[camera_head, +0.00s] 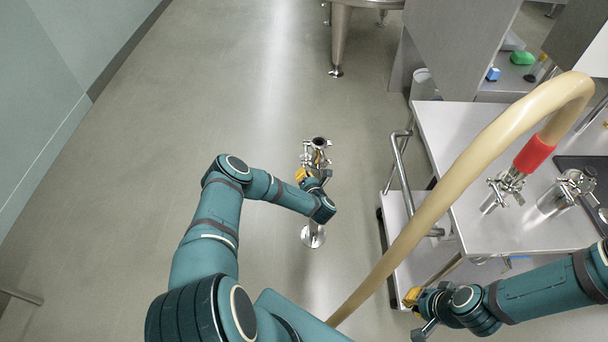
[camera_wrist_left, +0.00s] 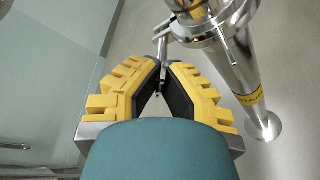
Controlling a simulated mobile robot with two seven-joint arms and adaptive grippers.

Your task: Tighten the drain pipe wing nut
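The drain pipe (camera_head: 313,236) is a shiny steel upright with a round foot on the floor, and clamps (camera_head: 316,150) sit near its top. It also shows in the left wrist view (camera_wrist_left: 243,75), at right of the fingers. The wing nut (camera_wrist_left: 163,45) is a small metal piece sticking out from a clamp on the pipe's left side. My left gripper (camera_head: 301,174) is beside the pipe. In the left wrist view its yellow fingers (camera_wrist_left: 165,72) are nearly together, with the wing nut between their tips. My right gripper (camera_head: 416,311) is low beside the cart; its finger gap is unclear.
A steel cart (camera_head: 440,130) stands at right, with clamped steel fittings (camera_head: 508,187) on top. A thick beige hose (camera_head: 470,160) with a red collar (camera_head: 533,154) arches across in front. A vat leg (camera_head: 340,40) stands behind. The floor left of the pipe is clear.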

